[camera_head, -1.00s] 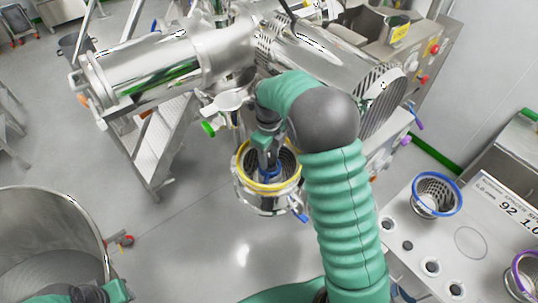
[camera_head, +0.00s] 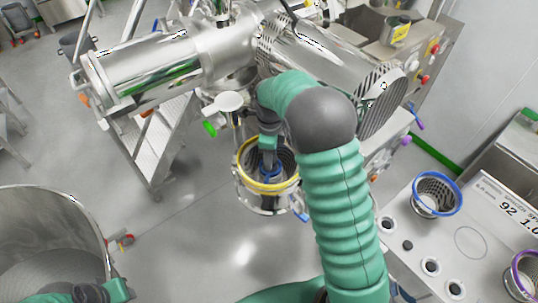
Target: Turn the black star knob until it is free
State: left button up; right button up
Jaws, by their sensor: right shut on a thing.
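My right arm reaches down from the front, and its gripper (camera_head: 268,168) points into a steel vessel with a yellow ring (camera_head: 246,182) on its rim. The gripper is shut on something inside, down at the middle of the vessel. The black star knob cannot be made out; the fingers and wrist hide the spot where they grip.
Steel steps (camera_head: 150,150) are at left, a big steel bowl (camera_head: 92,215) front left. A bench (camera_head: 405,215) at right holds a blue-rimmed strainer (camera_head: 433,205).

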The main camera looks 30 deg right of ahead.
jog(key=n, duration=0.4)
jog(key=shift+w+d+r+n, duration=0.15)
jog(key=shift+r+n, duration=0.15)
jog(key=n, duration=0.3)
jog(key=shift+n, duration=0.3)
jog(key=n, duration=0.4)
jog(key=shift+n, duration=0.3)
jog(key=n, duration=0.4)
jog(key=shift+b, duration=0.3)
jog(key=n, duration=0.6)
jog(key=shift+n, duration=0.4)
jog(key=n, duration=0.3)
jog(key=shift+n, duration=1.8)
jog(key=shift+f, duration=0.1)
